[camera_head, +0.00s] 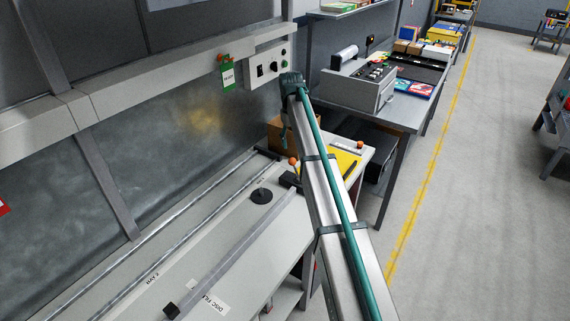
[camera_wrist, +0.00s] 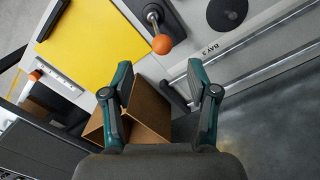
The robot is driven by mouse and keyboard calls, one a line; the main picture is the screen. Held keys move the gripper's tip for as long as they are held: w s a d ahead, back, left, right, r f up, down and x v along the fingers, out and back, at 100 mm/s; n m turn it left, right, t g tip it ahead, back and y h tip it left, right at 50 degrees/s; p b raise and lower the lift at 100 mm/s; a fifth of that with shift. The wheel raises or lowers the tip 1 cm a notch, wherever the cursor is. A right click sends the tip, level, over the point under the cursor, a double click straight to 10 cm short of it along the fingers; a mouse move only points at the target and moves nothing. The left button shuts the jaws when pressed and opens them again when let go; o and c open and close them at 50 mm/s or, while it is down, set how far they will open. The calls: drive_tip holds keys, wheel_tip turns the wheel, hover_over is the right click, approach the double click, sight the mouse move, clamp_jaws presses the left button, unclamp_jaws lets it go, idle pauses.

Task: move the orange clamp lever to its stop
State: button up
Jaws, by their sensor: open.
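The orange clamp lever is an orange ball knob (camera_head: 293,161) on a short metal rod over a dark base, at the far end of the grey bench. In the wrist view the orange knob (camera_wrist: 162,44) is above and beyond the gap between my fingertips, with its rod and dark base (camera_wrist: 170,18) behind it. My gripper (camera_wrist: 160,80) is open, with nothing between its fingers, and apart from the knob. In the head view my gripper (camera_head: 284,138) hangs from the arm's end, partly hidden, near the knob.
A brown cardboard box (camera_wrist: 151,108) lies below the fingers in the wrist view. A yellow sheet (camera_wrist: 95,42) and a second orange knob (camera_wrist: 35,75) are to the left. A black disc (camera_head: 261,196) sits on the bench. A switch panel (camera_head: 271,67) is on the wall.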

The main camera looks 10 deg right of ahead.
sight(292, 158)
drive_tip(key=f+p, duration=0.1)
drive_tip(key=f, duration=0.2)
drive_tip(key=f+p, duration=0.1)
drive_tip(key=f, duration=0.2)
drive_tip(key=w+f+p, duration=0.1)
drive_tip(key=f, duration=0.2)
drive_tip(key=shift+f, duration=0.2)
clamp_jaws()
drive_tip(key=shift+a, duration=0.1)
